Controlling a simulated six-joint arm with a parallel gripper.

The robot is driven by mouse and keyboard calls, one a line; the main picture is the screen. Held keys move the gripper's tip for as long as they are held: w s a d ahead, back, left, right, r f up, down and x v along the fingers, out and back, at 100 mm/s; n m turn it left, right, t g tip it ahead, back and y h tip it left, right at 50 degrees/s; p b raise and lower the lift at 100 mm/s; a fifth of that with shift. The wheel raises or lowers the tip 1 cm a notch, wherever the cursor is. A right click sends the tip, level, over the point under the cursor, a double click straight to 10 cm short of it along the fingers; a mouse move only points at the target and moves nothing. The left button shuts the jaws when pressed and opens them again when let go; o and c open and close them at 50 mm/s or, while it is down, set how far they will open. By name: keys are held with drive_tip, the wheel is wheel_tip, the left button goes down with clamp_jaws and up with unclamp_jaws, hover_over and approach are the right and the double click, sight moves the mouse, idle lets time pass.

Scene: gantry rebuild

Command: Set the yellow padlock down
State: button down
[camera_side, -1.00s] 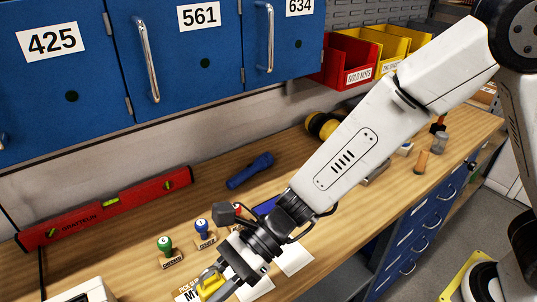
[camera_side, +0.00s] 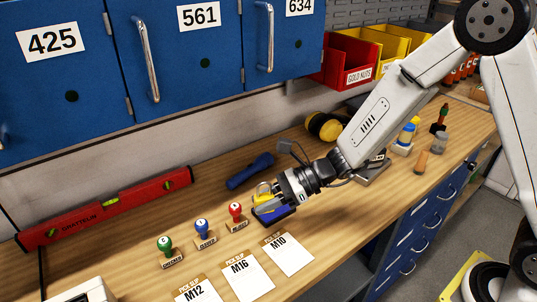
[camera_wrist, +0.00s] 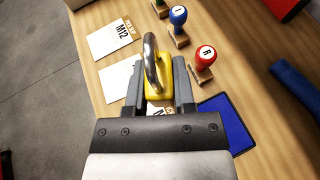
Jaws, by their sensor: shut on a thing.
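The yellow padlock (camera_wrist: 157,83) with its silver shackle is between the fingers of my gripper (camera_wrist: 160,85) in the wrist view. My gripper (camera_side: 265,200) is shut on it. In the side view the padlock (camera_side: 264,190) shows as a small yellow patch at the fingertips, partly hidden by them. It appears over or near a blue pad (camera_side: 276,216); the wrist view shows this pad (camera_wrist: 230,122) just right of the fingers. I cannot tell the exact height above the bench.
Green (camera_side: 165,247), blue (camera_side: 203,230) and red (camera_side: 236,213) stamps stand left of my gripper. Pick slips M12 (camera_side: 198,292), M16 (camera_side: 247,278) and M10 (camera_side: 288,254) lie in front. A blue flashlight (camera_side: 250,171) and red level (camera_side: 105,208) lie behind.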

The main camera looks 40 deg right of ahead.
drive_tip(key=w+d+f+m+t+h, duration=0.1)
drive_tip(key=d+m+t, duration=0.1)
drive_tip(key=d, duration=0.7)
drive_tip(key=w+d+f+m+t+h, duration=0.1)
drive_tip(key=d+m+t, duration=0.1)
drive_tip(key=d, duration=0.7)
drive_tip(key=shift+w+d+m+t+h, duration=0.3)
drive_tip(key=shift+d+h, duration=0.05)
drive_tip(key=shift+h, duration=0.05)
drive_tip(key=shift+f, duration=0.15)
hover_over(316, 201)
drive_tip(key=shift+f, duration=2.15)
drive_tip(key=shift+f, duration=0.1)
drive_tip(key=shift+f, duration=1.7)
drive_tip(key=shift+f, duration=0.1)
drive_tip(key=shift+c, duration=2.2)
unclamp_jaws()
